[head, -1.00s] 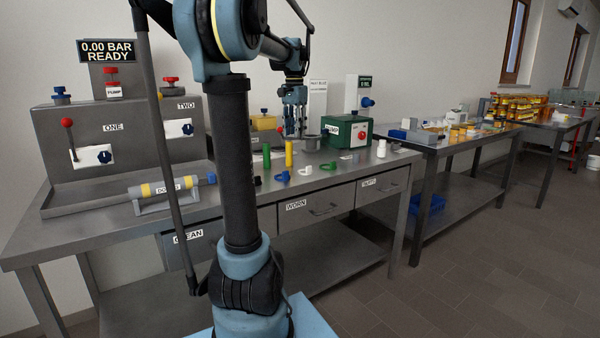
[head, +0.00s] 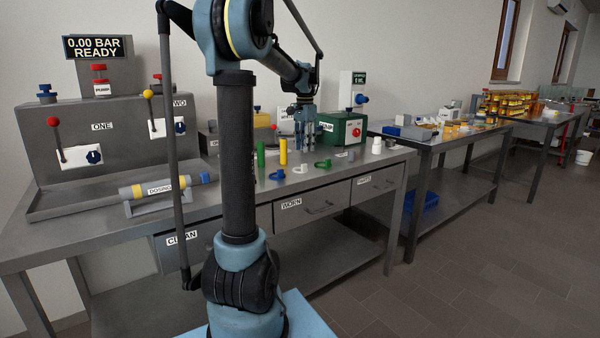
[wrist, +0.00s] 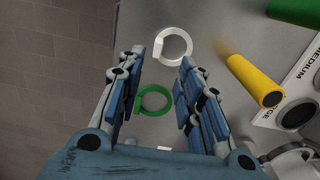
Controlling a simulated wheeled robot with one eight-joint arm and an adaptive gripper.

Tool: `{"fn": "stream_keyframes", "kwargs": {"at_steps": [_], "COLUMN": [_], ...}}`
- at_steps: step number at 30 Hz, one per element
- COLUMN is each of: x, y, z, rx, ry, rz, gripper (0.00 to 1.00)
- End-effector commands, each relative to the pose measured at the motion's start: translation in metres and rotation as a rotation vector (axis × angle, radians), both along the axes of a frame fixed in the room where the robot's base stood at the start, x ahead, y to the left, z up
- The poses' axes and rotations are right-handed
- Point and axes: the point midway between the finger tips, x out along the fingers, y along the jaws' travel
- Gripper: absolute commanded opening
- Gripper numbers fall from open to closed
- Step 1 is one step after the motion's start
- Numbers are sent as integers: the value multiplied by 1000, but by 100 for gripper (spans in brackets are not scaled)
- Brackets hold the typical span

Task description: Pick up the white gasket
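The white gasket (head: 300,169) is a flat ring with a small tab, lying on the steel bench. It also shows in the wrist view (wrist: 158,47), just beyond and between my fingertips. A similar green gasket (wrist: 142,103) lies nearer, below the gap between my fingers; it also shows in the head view (head: 323,165). My gripper (head: 305,150) is open and empty, pointing down above the bench. In the wrist view (wrist: 163,65) its two fingers stand wide apart, and the white gasket is fully visible.
A blue gasket (head: 277,175) lies left of the white one. An upright yellow cylinder (head: 283,151) and green cylinder (head: 261,154) stand behind. A green box with a red knob (head: 357,127) stands right of my gripper, and a white bottle (head: 377,146) stands farther right.

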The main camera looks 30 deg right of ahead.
Motion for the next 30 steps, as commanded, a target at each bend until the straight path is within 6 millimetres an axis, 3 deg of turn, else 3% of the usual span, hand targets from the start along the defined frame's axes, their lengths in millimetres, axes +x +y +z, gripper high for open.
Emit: {"fn": "stream_keyframes", "kwargs": {"at_steps": [3,11,21,30], "x": [0,0,-3,-3], "y": [0,0,3,3], "z": [-16,-30,-71,-78], "rx": [0,0,0,0], "ry": [0,0,0,0], "rz": [0,0,0,0], "gripper": [33,33,33,33]}}
